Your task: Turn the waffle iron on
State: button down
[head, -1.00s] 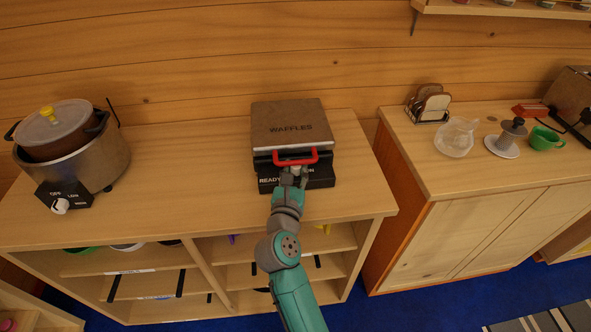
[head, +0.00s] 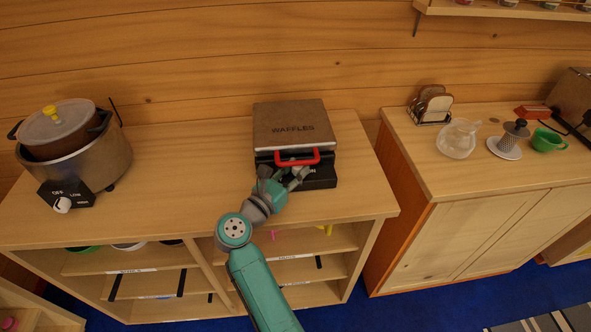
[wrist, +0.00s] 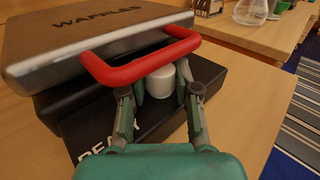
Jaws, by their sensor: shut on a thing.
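The waffle iron (head: 291,127) stands on the wooden counter, its brown lid marked WAFFLES lying down over a black base. A red handle (head: 297,160) sticks out at the lid's front and also shows in the wrist view (wrist: 135,68). A white knob (wrist: 161,82) sits on the black front panel, below the handle. My gripper (wrist: 158,92) is shut on the knob, one finger on each side. In the head view, my gripper (head: 283,176) covers the knob and part of the panel; READY is partly readable in the wrist view.
A lidded pot cooker (head: 82,150) with an OFF/LOW dial (head: 62,204) stands at the left. Open shelves lie below the counter. The counter beside the iron is clear.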

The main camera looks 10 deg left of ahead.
jog(key=c, duration=0.8)
grip_release()
jog(key=v, duration=1.2)
jog(key=shift+d, duration=0.1)
